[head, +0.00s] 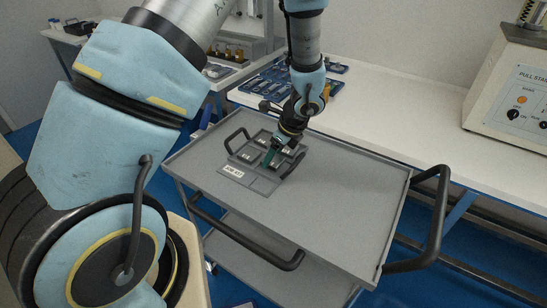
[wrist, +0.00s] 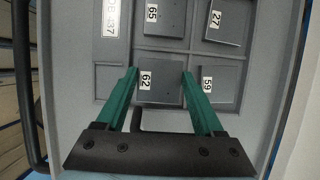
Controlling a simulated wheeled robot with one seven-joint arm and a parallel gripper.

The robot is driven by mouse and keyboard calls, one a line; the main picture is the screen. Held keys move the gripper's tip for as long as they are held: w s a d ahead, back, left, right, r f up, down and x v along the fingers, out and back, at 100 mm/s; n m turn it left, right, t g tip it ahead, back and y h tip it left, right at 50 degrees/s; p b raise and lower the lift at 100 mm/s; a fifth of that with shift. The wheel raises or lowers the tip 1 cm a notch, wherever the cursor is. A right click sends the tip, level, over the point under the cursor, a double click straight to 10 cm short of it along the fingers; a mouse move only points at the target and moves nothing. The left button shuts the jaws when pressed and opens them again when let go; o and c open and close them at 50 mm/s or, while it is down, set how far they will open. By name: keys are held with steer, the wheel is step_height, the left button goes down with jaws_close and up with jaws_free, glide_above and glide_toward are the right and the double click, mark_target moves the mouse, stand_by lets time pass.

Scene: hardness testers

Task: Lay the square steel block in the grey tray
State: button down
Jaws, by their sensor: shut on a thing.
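The square steel block (wrist: 160,88), grey with a white label reading 62, is between the green fingertips of my gripper (wrist: 161,74). My gripper is shut on it, one finger at each side. The grey tray (wrist: 110,78) is divided into compartments and carries a white label. Its bare front part shows in the head view (head: 264,185), with my gripper (head: 268,158) over the tray. The held block is over or in a tray compartment; I cannot tell whether it touches the floor. In the head view my gripper partly hides it.
Similar square blocks labelled 65 (wrist: 165,18), 27 (wrist: 228,22) and 59 (wrist: 222,80) lie in other compartments. The tray sits on a grey cart (head: 340,205) with black handles (head: 440,215); its right side is clear. A white bench (head: 400,105) with a tester (head: 515,95) stands behind.

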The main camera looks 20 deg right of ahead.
steer(key=shift+f, duration=0.85)
steer(key=shift+f, duration=0.15)
jaws_free()
steer(key=shift+d+r, duration=0.1)
steer(key=shift+r, duration=0.2)
steer(key=b+v, duration=0.1)
steer(key=v, duration=1.1)
steer(key=a+r+n+h, duration=0.1)
steer(key=a+r+n, duration=0.1)
steer(key=a+n, duration=0.7)
steer(key=a+r+n+g+h, duration=0.1)
steer(key=a+r+n, duration=0.2)
steer(key=a+n, duration=0.6)
steer(key=s+a+r+n+g+h, duration=0.1)
steer(key=a+r+n, duration=0.1)
steer(key=a+n, duration=0.7)
steer(key=shift+a+r, duration=0.25)
steer(key=shift+a, duration=0.9)
